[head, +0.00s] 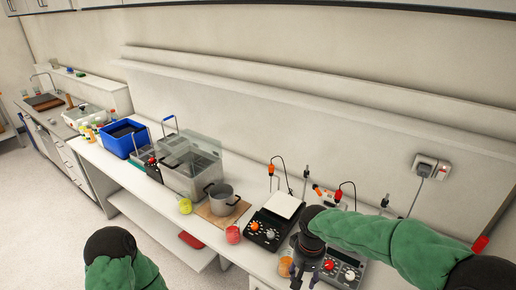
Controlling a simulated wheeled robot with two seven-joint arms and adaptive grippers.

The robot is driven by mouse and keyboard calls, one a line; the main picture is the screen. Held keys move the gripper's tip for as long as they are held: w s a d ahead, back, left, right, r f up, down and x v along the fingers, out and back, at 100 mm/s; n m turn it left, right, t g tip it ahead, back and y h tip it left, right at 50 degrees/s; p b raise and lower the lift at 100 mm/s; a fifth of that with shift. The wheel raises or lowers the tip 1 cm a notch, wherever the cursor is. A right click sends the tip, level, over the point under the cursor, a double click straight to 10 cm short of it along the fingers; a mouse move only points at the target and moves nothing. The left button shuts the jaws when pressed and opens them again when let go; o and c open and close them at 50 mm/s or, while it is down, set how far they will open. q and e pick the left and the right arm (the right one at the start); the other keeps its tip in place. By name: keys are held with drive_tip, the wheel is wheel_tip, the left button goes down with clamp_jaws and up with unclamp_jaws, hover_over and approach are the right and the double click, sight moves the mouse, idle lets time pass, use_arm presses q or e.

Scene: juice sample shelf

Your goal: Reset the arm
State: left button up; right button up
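My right arm comes in from the right in a green sleeve. Its dark gripper (305,276) points down over the front of the table at the right, with its fingers apart and nothing seen between them. An orange sample cup (286,266) stands just left of the fingers; whether they touch is unclear. A red sample cup (233,234) and a yellow-green one (185,206) stand farther left along the front edge. My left arm shows only as a green sleeve at the bottom left; its gripper is out of the picture.
Two stirrer hotplates, one (262,231) left of my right gripper and one (345,268) behind it, carry upright probes. A steel pot (222,198), a clear bath (190,180) and a blue crate (123,140) stand farther left. A wall socket (428,167) and empty wall shelf (300,100) are behind.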

use_arm(q)
wheel_tip(320, 180, down, 12)
drive_tip(key=b, duration=1.2)
drive_tip(key=shift+w+f, duration=0.15)
drive_tip(key=shift+w, duration=0.15)
use_arm(e)
drive_tip(key=s+a+f+m+y, duration=0.1)
drive_tip(key=s+f, duration=0.4)
drive_tip(key=f, duration=0.9)
drive_tip(key=s+a+f+m+y, duration=0.1)
drive_tip(key=s+f, duration=0.4)
drive_tip(key=f, duration=0.8)
drive_tip(key=s+a+f+m+y, duration=0.1)
drive_tip(key=s+f, duration=0.4)
drive_tip(key=f, duration=0.9)
drive_tip(key=shift+s+a+f+y, duration=0.2)
drive_tip(key=shift+f+y, duration=0.1)
drive_tip(key=shift+y, duration=0.2)
